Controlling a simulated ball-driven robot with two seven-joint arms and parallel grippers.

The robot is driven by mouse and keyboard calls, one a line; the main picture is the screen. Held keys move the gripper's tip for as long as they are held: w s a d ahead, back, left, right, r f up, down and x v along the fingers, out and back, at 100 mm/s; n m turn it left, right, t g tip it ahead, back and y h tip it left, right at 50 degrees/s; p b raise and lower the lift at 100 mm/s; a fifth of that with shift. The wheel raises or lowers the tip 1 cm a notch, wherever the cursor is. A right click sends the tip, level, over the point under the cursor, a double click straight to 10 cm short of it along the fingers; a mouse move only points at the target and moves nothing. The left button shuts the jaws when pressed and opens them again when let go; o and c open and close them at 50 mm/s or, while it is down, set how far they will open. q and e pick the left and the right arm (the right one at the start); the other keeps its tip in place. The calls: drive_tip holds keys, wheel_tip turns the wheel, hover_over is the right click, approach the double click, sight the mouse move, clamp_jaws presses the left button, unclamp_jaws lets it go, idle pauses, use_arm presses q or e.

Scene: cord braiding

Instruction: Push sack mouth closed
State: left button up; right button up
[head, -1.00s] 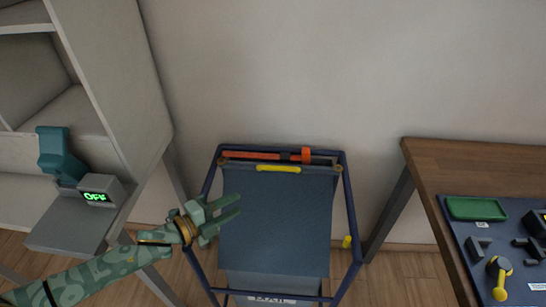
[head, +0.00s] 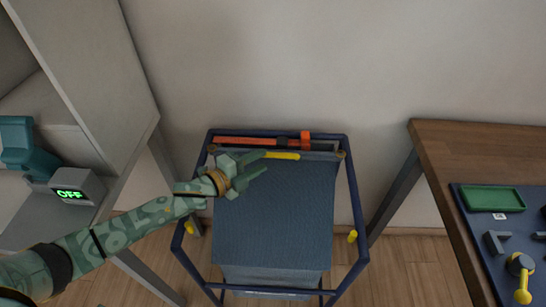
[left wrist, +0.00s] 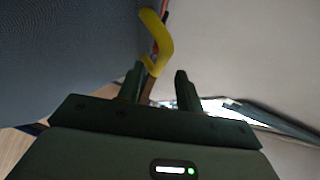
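The sack (head: 275,220) is a blue-grey cloth panel hanging in a dark blue tube frame (head: 357,190). A yellow handle (head: 284,156) lies along its upper edge; the handle also shows bent and close in the left wrist view (left wrist: 157,40). I cannot tell how wide the mouth gapes. My left gripper (head: 261,164) is over the sack's upper part, at the left end of the yellow handle. In the left wrist view its two fingers (left wrist: 162,82) stand apart, with the handle's lower end close to the left finger; contact is unclear. My right gripper is out of view.
An orange and dark bar (head: 255,142) lies along the frame's back. Yellow knobs (head: 352,236) sit on the frame's sides. A wooden table (head: 440,150) with a green tray (head: 492,199) stands right. The wall is behind.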

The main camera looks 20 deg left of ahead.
sight(269, 157)
use_arm(q)
drive_tip(key=b+x, duration=0.1)
drive_tip(key=x, duration=0.4)
drive_tip(key=shift+w+d, duration=0.1)
drive_tip(key=shift+c, duration=0.4)
clamp_jaws()
drive_tip(key=shift+w+a+r, duration=0.15)
drive_tip(key=shift+w+a, duration=0.1)
drive_tip(key=shift+w, duration=0.45)
unclamp_jaws()
drive_tip(key=shift+o, duration=0.4)
